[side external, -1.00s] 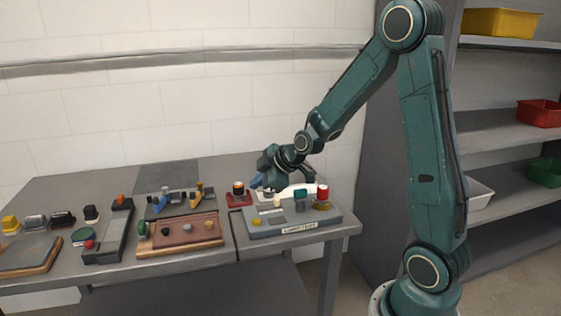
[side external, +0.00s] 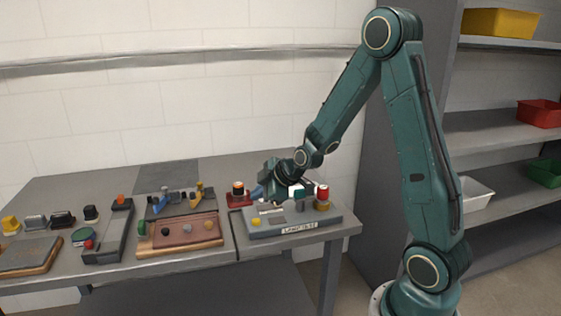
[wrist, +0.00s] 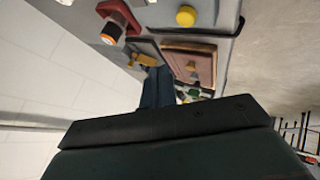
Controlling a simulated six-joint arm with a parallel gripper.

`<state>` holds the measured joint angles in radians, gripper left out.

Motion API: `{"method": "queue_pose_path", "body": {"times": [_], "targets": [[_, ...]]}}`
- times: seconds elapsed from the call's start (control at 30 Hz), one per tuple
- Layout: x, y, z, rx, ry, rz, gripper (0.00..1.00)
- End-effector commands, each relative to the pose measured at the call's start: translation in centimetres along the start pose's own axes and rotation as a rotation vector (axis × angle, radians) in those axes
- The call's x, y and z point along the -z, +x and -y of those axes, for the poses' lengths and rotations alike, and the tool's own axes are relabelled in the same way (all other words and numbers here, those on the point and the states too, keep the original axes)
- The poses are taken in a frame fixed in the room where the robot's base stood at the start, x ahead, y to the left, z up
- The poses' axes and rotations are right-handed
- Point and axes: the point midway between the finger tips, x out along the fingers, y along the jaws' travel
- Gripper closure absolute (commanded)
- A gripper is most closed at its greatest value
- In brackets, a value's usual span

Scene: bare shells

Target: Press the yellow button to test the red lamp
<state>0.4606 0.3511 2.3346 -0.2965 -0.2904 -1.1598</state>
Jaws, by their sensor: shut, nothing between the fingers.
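The lamp panel (side external: 293,229) is a grey labelled box at the table's right end. A round yellow button (side external: 256,222) sits on its front left part; it also shows at the top of the wrist view (wrist: 186,16). The red lamp (side external: 323,191) stands upright on a brass-coloured base at the panel's right back and appears unlit. My gripper (side external: 258,192) is shut and empty, low over the panel's back left, behind and apart from the yellow button. Its blue finger shows in the wrist view (wrist: 157,88). My wrist hides part of the panel's back.
A red block with a black-and-orange knob (side external: 238,194) stands just left of my gripper, and in the wrist view (wrist: 112,32). Brown (side external: 181,233) and dark (side external: 110,235) boards with small parts lie further left. Grey shelves with bins (side external: 485,193) stand at right.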

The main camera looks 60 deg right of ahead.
Motion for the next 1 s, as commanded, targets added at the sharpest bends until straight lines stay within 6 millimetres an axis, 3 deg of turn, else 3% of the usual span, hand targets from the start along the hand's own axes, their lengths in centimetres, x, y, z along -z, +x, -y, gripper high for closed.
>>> {"method": "queue_pose_path", "body": {"times": [0.43,1.0], "targets": [[-2.2,3.0,2.2,0.003,0.001,0.001,1.0],[-2.7,3.6,2.7,0.0,0.0,0.0,1.0]]}}
